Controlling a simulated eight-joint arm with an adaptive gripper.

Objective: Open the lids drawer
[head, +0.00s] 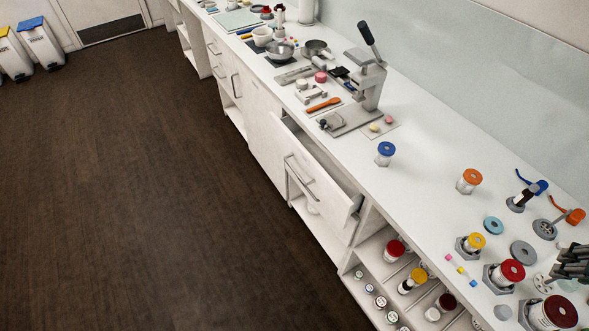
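A white drawer (325,192) under the counter is pulled out towards the floor side, with a gap showing behind its front. It has a long bar handle (300,168). I see no label on it, so I cannot tell whether it is the lids drawer, and its contents are mostly hidden. My gripper (573,265) is dark and partly cut off at the right edge, above the near end of the counter. It is well away from the drawer and touches no handle. Whether its fingers are open or shut does not show clearly.
Further left are closed fronts with handles (213,48). A lever press (367,75) stands on the counter (425,130) above the drawer. Open shelves (375,265) hold more jars. The dark floor (130,200) is clear.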

